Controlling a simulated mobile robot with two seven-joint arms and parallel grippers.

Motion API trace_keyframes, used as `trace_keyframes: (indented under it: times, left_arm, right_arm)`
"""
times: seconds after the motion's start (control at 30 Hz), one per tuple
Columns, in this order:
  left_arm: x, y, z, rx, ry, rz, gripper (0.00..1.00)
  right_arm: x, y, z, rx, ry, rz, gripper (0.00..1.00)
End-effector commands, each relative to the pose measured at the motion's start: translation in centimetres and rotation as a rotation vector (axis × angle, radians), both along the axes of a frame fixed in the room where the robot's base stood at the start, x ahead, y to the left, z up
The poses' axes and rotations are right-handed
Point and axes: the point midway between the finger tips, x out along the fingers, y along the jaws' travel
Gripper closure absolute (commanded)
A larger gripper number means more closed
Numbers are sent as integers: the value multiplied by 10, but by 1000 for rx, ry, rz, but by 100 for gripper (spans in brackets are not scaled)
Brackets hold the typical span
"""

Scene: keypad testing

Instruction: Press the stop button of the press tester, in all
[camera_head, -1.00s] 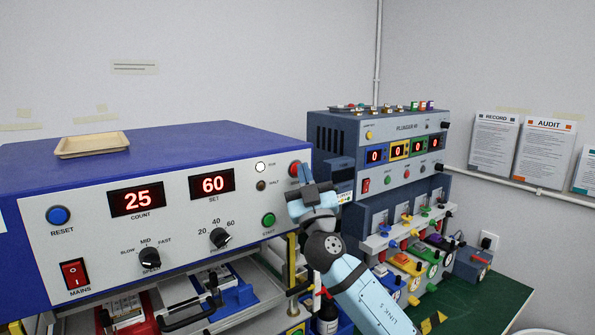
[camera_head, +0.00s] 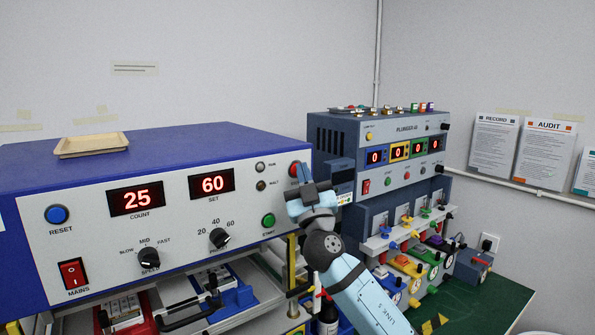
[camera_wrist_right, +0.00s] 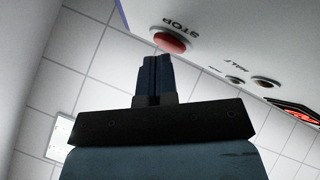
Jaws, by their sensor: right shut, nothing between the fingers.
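The press tester (camera_head: 110,235) is a wide blue and white box at the left, its displays reading COUNT 25 and SET 60. Its red stop button (camera_head: 294,169) is at the upper right of the front panel, partly covered by my right gripper (camera_head: 302,174). In the right wrist view the red button (camera_wrist_right: 173,40) sits under the word STOP. My right gripper (camera_wrist_right: 155,62) is shut and empty, its tips at the button's edge. Contact is hard to tell. The run lamp (camera_head: 261,167) is dark. My left gripper is not in view.
The green start button (camera_head: 268,220) is below the stop button, and the halt lamp (camera_head: 261,186) is beside it. A blue-grey plunger tester (camera_head: 340,130) stands close to the right of my arm. A tan tray (camera_head: 92,145) lies on the press tester.

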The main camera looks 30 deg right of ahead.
Motion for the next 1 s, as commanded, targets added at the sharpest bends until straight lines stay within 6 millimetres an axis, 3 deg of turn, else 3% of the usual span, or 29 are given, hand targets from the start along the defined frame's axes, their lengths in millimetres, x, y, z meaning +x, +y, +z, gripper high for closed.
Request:
trace_keyframes:
  times: [0.23,0.57,1.0]
  left_arm:
    - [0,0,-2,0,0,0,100]
    - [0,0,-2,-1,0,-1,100]
    - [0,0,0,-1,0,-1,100]
  right_arm:
    - [-12,-1,-1,0,0,1,100]
    - [-13,-1,-1,0,0,1,100]
    - [-54,-4,-1,2,1,1,100]
